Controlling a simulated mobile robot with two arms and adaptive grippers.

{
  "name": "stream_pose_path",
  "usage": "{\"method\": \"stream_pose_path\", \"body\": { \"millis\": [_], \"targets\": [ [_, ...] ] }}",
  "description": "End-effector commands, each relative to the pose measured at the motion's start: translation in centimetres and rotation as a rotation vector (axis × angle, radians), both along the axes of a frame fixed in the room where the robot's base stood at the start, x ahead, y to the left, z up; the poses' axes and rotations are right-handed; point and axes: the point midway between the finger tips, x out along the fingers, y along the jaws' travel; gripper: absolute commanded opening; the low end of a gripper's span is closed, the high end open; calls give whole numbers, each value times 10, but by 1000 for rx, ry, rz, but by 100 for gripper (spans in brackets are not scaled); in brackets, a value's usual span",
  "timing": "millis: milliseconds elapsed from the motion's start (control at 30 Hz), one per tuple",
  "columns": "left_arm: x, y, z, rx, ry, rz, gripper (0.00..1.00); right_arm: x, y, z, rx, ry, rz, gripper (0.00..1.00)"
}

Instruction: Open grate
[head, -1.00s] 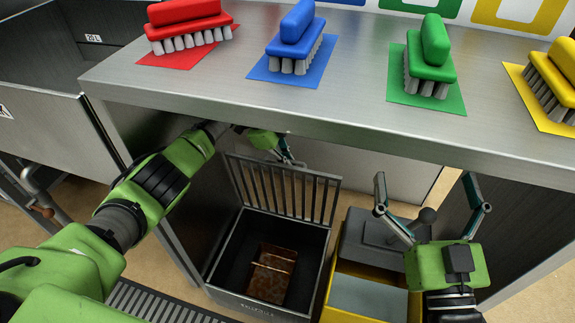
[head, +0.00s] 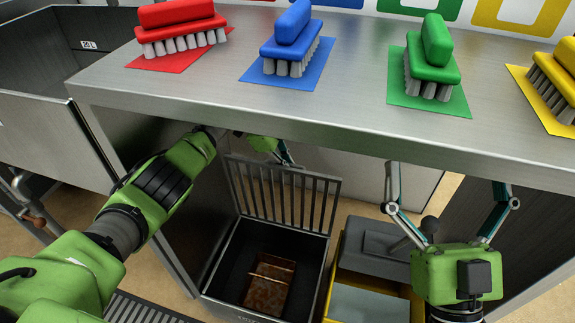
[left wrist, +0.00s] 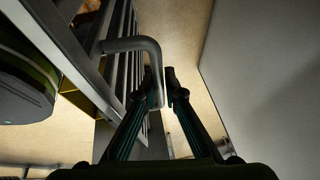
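The grate (head: 287,203) is a dark barred metal panel. It stands raised, roughly upright, at the back edge of an open dark box (head: 229,248) with a rusty brown block (head: 270,284) inside. My left gripper (head: 287,160) is behind the grate's top edge, partly hidden by the counter. In the left wrist view a curved grey handle (left wrist: 151,55) on the grate reaches down by the fingertips of my left gripper (left wrist: 164,86). A small gap shows between those tips; contact with the handle is unclear. My right gripper (head: 448,178) is spread open and empty.
A steel counter (head: 300,110) overhangs the box, with red, blue, green and yellow brushes on top. A yellow bin (head: 333,294) with a grey lid part stands right of the box, under my right gripper. A floor grille (head: 140,308) lies at lower left.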

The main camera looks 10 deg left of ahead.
Motion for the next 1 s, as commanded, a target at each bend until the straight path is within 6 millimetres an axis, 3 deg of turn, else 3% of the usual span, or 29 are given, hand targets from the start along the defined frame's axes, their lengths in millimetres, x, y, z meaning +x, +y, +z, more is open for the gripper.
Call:
{"method": "stream_pose_path", "body": {
  "millis": [433, 800, 1000],
  "targets": [
    [0, 0, 6, -1, -2, -2, 25, 0, 0, 0, 0, 2, 1, 100],
    [2, 0, 72, 0, -5, 0, 25, 0, 0, 0, -1, 2, 0, 100],
    [1, 0, 96, 0, -3, 0, 25, 0, 0, 0, -1, 2, 0, 100]
  ]
}}
